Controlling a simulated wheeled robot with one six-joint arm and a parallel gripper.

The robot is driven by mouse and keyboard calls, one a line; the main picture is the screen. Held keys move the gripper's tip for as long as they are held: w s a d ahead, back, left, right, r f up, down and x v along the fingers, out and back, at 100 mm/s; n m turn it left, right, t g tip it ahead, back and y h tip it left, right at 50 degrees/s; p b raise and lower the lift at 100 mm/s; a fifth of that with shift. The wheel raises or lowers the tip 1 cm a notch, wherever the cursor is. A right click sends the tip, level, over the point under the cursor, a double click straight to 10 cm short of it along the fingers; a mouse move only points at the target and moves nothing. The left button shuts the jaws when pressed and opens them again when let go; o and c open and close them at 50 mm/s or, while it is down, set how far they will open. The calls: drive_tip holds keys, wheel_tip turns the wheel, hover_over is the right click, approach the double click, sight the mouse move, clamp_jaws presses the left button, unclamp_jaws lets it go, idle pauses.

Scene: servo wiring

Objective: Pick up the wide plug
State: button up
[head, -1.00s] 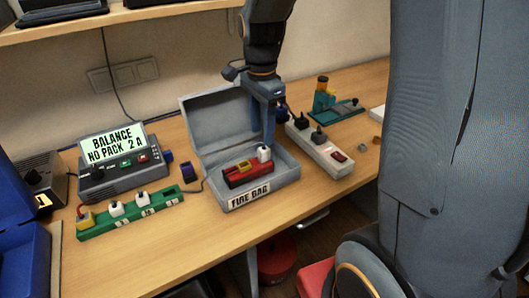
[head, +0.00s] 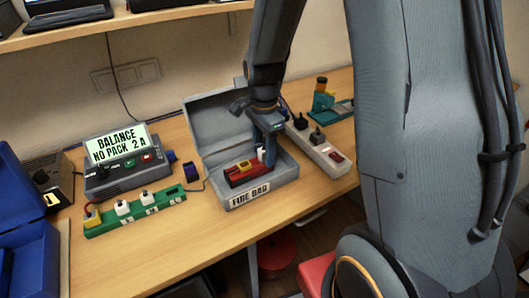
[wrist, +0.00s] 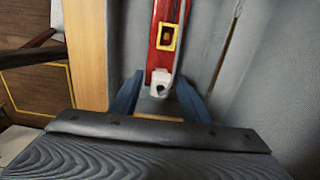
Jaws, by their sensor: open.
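A white plug (head: 261,155) sits at the right end of a red battery pack (head: 243,176), which lies in the open grey box (head: 285,190) labelled FIRE BAG. My gripper (head: 268,152) is down at that end of the pack. In the wrist view, the open blue fingers (wrist: 160,98) stand either side of the white plug (wrist: 160,86), with gaps. The red pack (wrist: 166,42) with its yellow-framed part runs away from them. More white plugs (head: 122,207) sit in a green strip (head: 170,202). I cannot tell by width which plug is the wide one.
The box lid (head: 217,117) stands up behind my gripper. A white power strip (head: 326,155) with black plugs is close on the right. The charger (head: 115,178) reading BALANCE NO PACK 2 A stands left. Bare table lies in front of the green strip.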

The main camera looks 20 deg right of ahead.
sight(264, 149)
clamp_jaws()
drive_tip(key=shift+r+b, duration=1.2)
drive_tip(key=shift+r, duration=3.85)
drive_tip(key=shift+d+f, duration=0.1)
